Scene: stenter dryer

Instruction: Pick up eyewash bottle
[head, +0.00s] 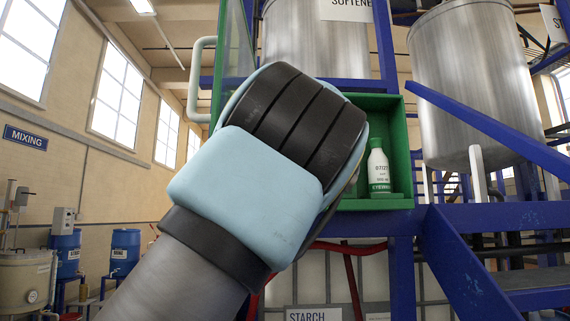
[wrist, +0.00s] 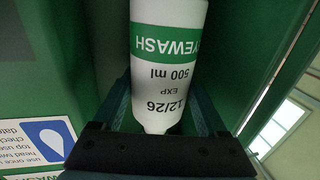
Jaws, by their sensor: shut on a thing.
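A white eyewash bottle (wrist: 165,85) with a green band reads "EYEWASH 500 ml EXP 12/26", upside down in the wrist view. My gripper (wrist: 162,95) is shut on it, with one dark finger on each side near its narrow neck end. Green cabinet walls (wrist: 45,60) surround it. In the head view my wrist hides the gripper and the held bottle. A second white and green eyewash bottle (head: 379,172), seemingly marked 07/27, stands upright in the open green cabinet (head: 374,204), just right of my wrist.
A label with a blue drop symbol (wrist: 50,138) is at lower left in the wrist view. A blue frame and sloping blue rail (head: 490,130) stand right of the cabinet. A green panel (head: 234,60) rises on its left. Steel tanks (head: 470,90) are behind.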

